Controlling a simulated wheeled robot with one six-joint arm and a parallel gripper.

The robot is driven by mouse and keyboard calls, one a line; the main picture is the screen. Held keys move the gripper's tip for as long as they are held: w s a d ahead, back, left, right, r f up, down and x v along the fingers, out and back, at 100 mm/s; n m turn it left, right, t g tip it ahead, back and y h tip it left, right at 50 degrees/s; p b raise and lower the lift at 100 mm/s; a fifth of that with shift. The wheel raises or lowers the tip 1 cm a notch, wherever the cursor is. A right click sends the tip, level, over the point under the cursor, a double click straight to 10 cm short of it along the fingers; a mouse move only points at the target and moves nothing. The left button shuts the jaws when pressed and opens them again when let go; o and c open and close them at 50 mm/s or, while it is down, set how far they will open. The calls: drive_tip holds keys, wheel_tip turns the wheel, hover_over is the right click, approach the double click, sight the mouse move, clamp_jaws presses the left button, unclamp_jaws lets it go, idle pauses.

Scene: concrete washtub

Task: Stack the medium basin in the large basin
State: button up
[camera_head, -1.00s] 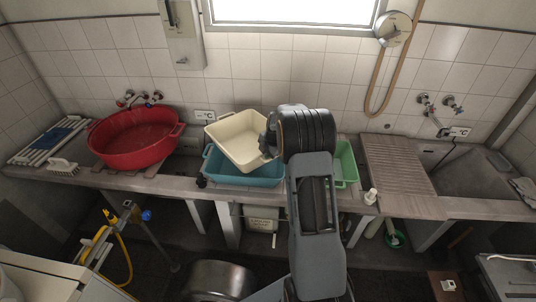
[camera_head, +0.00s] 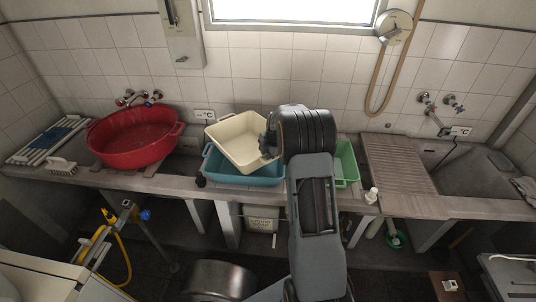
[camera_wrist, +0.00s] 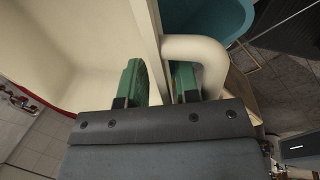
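The cream basin (camera_head: 243,140) is tilted above the teal basin (camera_head: 243,172) on the counter, overlapping its back part in the head view. I cannot tell whether the two touch. My gripper (camera_head: 268,143) is at the cream basin's right end. In the wrist view, my gripper's green-padded fingers (camera_wrist: 158,82) stand on either side of the cream basin's wall (camera_wrist: 150,35), one inside and one by its looped handle (camera_wrist: 205,55). The gripper is shut on this wall. The teal basin (camera_wrist: 205,16) shows below, beyond the wall. My wrist hides part of the cream basin's right side.
A green basin (camera_head: 346,163) stands right of the teal one, partly behind my arm. A large red basin (camera_head: 135,140) stands on the left of the counter. A small white bottle (camera_head: 371,196) is at the front edge. A ribbed washboard slab (camera_head: 398,170) and sink (camera_head: 475,175) lie right.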

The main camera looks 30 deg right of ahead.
wheel_tip(320, 180, up, 2)
drive_tip(key=shift+p, duration=0.85)
drive_tip(key=a+b+v, duration=0.1)
drive_tip(key=b+v, duration=0.1)
drive_tip(key=v, duration=0.9)
drive_tip(key=s+a+r+m, duration=0.6)
drive_tip(key=s+a+m, duration=0.2)
drive_tip(key=s+a, duration=0.2)
drive_tip(key=s+a+f+m, duration=0.1)
drive_tip(key=s+a+m, duration=0.2)
drive_tip(key=s+m, duration=0.3)
drive_tip(key=s+a+f+m+t, duration=0.1)
drive_tip(key=s+a+m, duration=0.3)
drive_tip(key=s, duration=0.5)
drive_tip(key=shift+a+f+m+h, duration=0.3)
drive_tip(key=shift+f+m+h, duration=0.1)
drive_tip(key=shift+m, duration=0.7)
drive_tip(key=shift+o, duration=0.5)
drive_tip(key=shift+s+a, duration=0.1)
drive_tip(key=shift+s, duration=0.1)
